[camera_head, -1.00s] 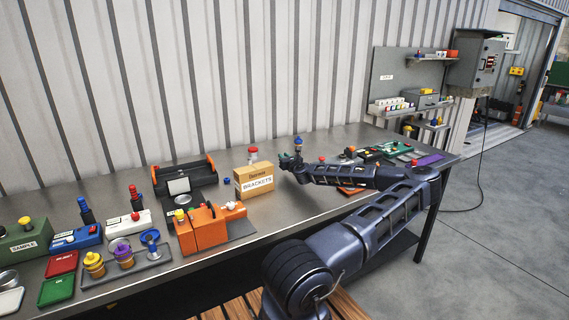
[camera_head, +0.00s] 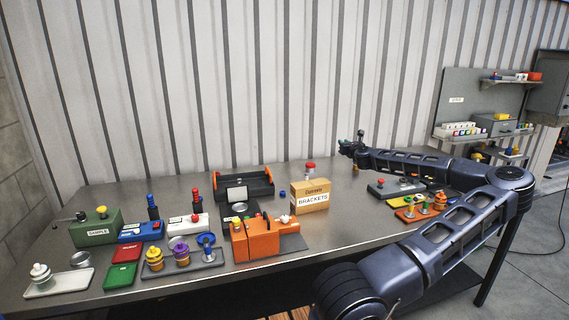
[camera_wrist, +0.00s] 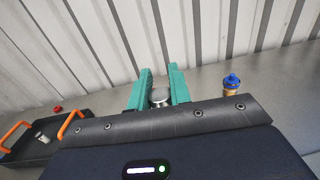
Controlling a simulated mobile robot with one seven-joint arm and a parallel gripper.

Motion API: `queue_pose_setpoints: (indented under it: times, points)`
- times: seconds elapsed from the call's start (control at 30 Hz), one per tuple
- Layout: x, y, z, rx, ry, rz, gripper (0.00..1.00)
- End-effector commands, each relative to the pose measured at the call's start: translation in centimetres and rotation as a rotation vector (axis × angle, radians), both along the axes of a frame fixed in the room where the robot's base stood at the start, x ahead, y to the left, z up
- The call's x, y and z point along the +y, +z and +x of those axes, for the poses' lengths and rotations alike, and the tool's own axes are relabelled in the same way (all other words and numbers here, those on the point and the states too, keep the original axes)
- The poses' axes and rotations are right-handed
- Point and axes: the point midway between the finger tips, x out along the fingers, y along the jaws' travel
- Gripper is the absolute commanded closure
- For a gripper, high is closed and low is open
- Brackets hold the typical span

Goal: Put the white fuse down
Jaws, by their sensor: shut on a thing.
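My gripper (camera_head: 350,143) is raised above the bench, right of the cardboard box. In the wrist view its green fingers (camera_wrist: 158,90) are shut on a pale, silver-topped round thing (camera_wrist: 160,97). Most of it is hidden by the wrist, so I cannot tell for sure that it is the white fuse. A white, ribbed, fuse-like piece (camera_head: 41,273) stands upright on a white tray (camera_head: 75,283) at the bench's far left, well away from my gripper.
The BRACKETS box (camera_head: 311,198), a red-topped jar (camera_head: 310,170) and a black orange-ended tray (camera_head: 243,187) stand mid-bench. A blue-capped piece (camera_wrist: 232,86) stands right of my fingers. Yellow (camera_head: 153,260) and purple (camera_head: 179,252) pieces stand front left. Bare bench lies behind the tray.

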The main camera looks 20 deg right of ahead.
Motion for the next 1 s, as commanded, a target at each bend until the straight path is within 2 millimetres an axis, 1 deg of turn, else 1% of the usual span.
queue_pose_setpoints:
  times: [0.07,0.17,0.27,0.4,0.47,0.6,0.87,0.9,0.97,1.0]
  points:
    - [0.7,0.1,0.5,0.0,0.01,-0.001,1.0]
    - [2.3,0.2,1.9,0.001,0.035,0.0,1.0]
    - [4.9,0.3,3.8,0.003,0.071,0.0,1.0]
    - [9.3,0.6,6.8,0.004,0.131,0.001,1.0]
    - [11.2,0.7,8.0,0.005,0.157,0.002,1.0]
    - [15.9,1.1,10.5,0.006,0.218,0.003,1.0]
    - [25.1,2.2,14.3,0.006,0.329,0.003,1.0]
    - [26.6,2.4,14.8,0.005,0.346,0.0,1.0]
    - [28.8,2.6,15.5,0.006,0.372,0.001,1.0]
    - [30.3,2.9,15.9,0.006,0.39,0.002,1.0]
